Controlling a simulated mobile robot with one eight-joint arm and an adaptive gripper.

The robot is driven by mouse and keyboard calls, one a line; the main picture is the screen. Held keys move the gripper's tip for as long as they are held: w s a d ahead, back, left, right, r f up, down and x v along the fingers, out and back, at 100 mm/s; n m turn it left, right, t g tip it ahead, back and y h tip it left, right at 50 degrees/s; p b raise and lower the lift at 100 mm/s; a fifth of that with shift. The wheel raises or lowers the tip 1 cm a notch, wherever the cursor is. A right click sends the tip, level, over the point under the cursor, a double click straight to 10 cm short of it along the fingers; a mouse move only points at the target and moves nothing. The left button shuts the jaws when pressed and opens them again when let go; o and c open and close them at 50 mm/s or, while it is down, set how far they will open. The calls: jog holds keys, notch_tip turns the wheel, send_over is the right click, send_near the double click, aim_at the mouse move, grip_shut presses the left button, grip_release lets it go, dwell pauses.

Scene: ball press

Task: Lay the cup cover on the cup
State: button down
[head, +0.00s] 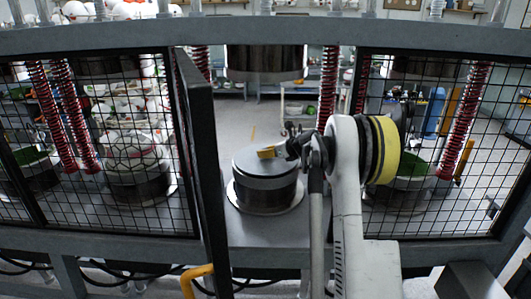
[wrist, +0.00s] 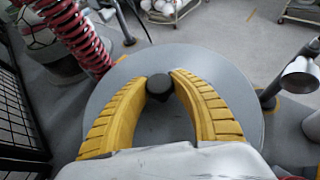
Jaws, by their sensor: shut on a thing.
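The cup cover is a round grey disc (head: 250,169) with a dark knob (wrist: 159,85) at its middle. In the wrist view the cover (wrist: 235,95) fills the centre, beneath my fingers. My gripper (wrist: 159,78) has yellow ribbed fingers shut on the knob from both sides. In the head view my gripper (head: 268,153) reaches in from the right over the cover. The dark cylindrical cup (head: 265,197) stands directly below the cover, which looks level and roughly centred. I cannot tell if a thin gap is left between them. The cover hides the cup's opening.
A press head (head: 265,62) hangs above the cup. An open mesh door (head: 203,165) stands to the left. Mesh panels with red springs (head: 328,85) flank the bay. Another cup (head: 138,180) stands behind the left mesh.

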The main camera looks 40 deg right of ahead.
jog(key=shift+f, duration=0.25)
jog(key=c, duration=1.1)
grip_release()
jog(key=shift+o, duration=0.2)
notch_tip(320, 180, up, 10)
